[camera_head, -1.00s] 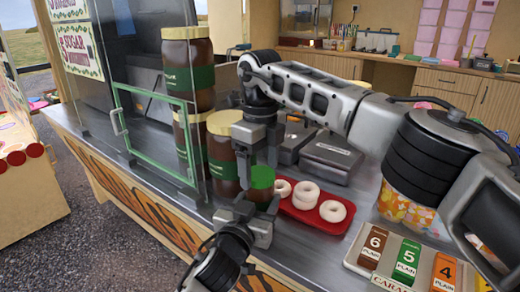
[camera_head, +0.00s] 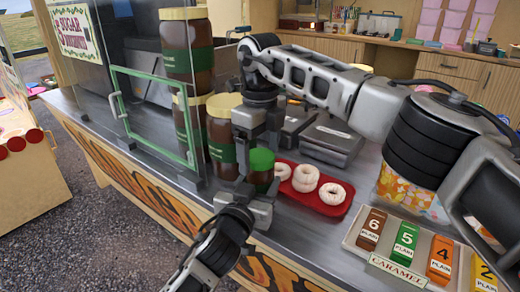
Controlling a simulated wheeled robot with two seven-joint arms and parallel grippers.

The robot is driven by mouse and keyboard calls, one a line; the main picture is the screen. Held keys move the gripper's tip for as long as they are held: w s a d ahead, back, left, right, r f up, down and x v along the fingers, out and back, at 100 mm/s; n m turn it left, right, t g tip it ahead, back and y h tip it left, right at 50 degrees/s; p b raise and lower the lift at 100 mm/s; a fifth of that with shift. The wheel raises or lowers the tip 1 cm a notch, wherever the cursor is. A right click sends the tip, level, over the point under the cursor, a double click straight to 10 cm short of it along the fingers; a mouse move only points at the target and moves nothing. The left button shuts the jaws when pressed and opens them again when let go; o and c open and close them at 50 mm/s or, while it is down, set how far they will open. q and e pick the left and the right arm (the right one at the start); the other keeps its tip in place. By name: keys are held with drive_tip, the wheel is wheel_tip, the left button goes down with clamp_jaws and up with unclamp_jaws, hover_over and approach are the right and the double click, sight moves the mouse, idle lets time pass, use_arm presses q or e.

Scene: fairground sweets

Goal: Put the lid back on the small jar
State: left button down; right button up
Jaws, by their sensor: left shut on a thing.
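The small jar (camera_head: 262,183) is dark brown and looks upright at the counter's front edge. Its green lid (camera_head: 262,158) shows at the top of the jar; I cannot tell whether it is fully seated. My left gripper (camera_head: 254,203) comes in from below and is shut on the small jar, low on its body. My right gripper (camera_head: 246,165) hangs down from above, just left of the green lid in the picture. Its fingertips are dark and partly hidden, so I cannot see whether they are apart or touching the lid.
Large brown jars (camera_head: 221,140) with cream lids stand close behind on the left, beside a green-framed glass panel (camera_head: 150,115). A red tray (camera_head: 322,203) of white doughnuts (camera_head: 305,178) sits close on the right. A caramel rack (camera_head: 396,270) with numbered boxes is farther right.

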wheel_tip(320, 180, up, 8)
drive_tip(key=shift+f, duration=0.25)
idle(0.4)
use_arm(q)
drive_tip(key=shift+c, duration=2.2)
unclamp_jaws()
use_arm(e)
drive_tip(key=shift+f, duration=0.15)
use_arm(q)
drive_tip(key=v, duration=1.6)
